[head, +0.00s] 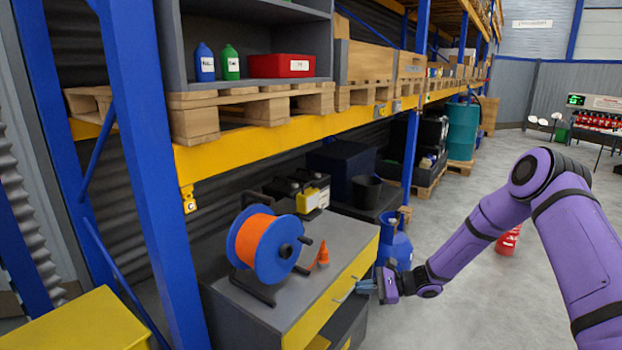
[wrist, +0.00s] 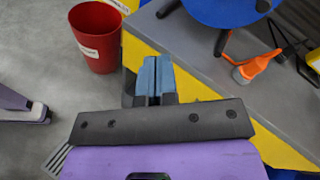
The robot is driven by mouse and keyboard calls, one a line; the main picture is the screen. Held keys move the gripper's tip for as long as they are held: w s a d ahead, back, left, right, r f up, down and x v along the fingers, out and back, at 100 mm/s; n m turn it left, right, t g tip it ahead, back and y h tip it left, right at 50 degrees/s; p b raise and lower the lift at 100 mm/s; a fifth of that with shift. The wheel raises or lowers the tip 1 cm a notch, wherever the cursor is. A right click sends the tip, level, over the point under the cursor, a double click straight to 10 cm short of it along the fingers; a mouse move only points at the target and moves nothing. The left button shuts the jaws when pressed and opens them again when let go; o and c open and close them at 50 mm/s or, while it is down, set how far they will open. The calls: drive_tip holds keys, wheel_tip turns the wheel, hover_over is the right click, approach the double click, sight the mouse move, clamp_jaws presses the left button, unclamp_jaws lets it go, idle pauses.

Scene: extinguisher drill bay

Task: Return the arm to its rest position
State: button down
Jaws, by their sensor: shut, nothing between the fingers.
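My gripper (head: 367,284) is at the end of my purple arm, which reaches in from the right in the head view. It is beside the yellow front edge of a grey workbench (head: 333,238). In the wrist view the blue fingertips of my gripper (wrist: 152,68) are together with nothing between them. The grey bench top (wrist: 205,65) and its yellow front lie to the right of the fingers there.
A blue cylinder (head: 397,243) stands behind my gripper. A red bin (wrist: 97,38) shows in the wrist view. Grey floor (head: 462,310) is open right of the bench.

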drive_tip(key=s+d+r+n+g+h, duration=0.15)
drive_tip(key=s+r+n+h, duration=0.3)
drive_tip(key=s+r, duration=0.65)
drive_tip(key=s+d+r+n+g+h, duration=0.1)
drive_tip(key=s+d+r+n+h, duration=0.35)
drive_tip(key=r, duration=1.25)
drive_tip(key=s+d+r+n+t+h, duration=0.1)
drive_tip(key=s+d+r+t+h, duration=0.1)
drive_tip(key=s, duration=0.6)
drive_tip(key=s+d+r+n+t+h, duration=0.1)
drive_tip(key=s+d+r+n+h, duration=0.1)
drive_tip(key=s+d+r, duration=0.2)
drive_tip(key=s+d+r+n+t+h, duration=0.2)
drive_tip(key=s+r, duration=0.4)
drive_tip(key=s, duration=0.7)
drive_tip(key=shift+d+r+t+h, duration=0.25)
drive_tip(key=shift+d+t+h, duration=0.1)
drive_tip(key=shift+d, duration=0.3)
